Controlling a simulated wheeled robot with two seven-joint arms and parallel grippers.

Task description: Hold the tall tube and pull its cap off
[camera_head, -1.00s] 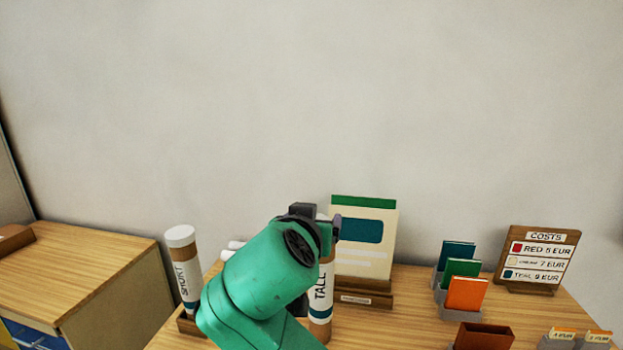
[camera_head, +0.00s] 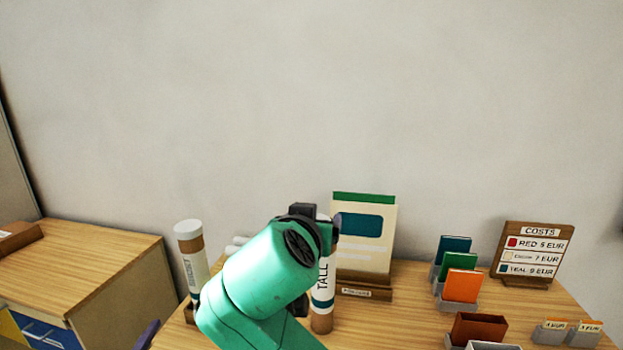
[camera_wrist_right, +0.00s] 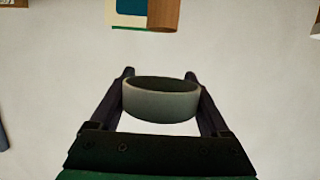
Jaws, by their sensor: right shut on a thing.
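The tall tube (camera_head: 323,282), white with a TALL label and a brown foot, stands upright on the table in the head view. My green right arm hides part of its upper end. My right gripper (camera_head: 320,217) is above it, shut on a pale round cap (camera_wrist_right: 160,102). In the right wrist view the cap sits between both fingers (camera_wrist_right: 162,100), its hollow dark side showing. A brown tube end (camera_wrist_right: 163,15) shows at the top of that view, apart from the cap. My left gripper is not clearly seen in either view.
The short tube (camera_head: 190,250), white-capped, stands to the left. A poster (camera_head: 365,230) stands behind the tall tube. Coloured cards (camera_head: 461,286) in holders, a brown box (camera_head: 479,328) and a costs sign (camera_head: 534,250) are at right. A wooden cabinet (camera_head: 95,270) is at far left.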

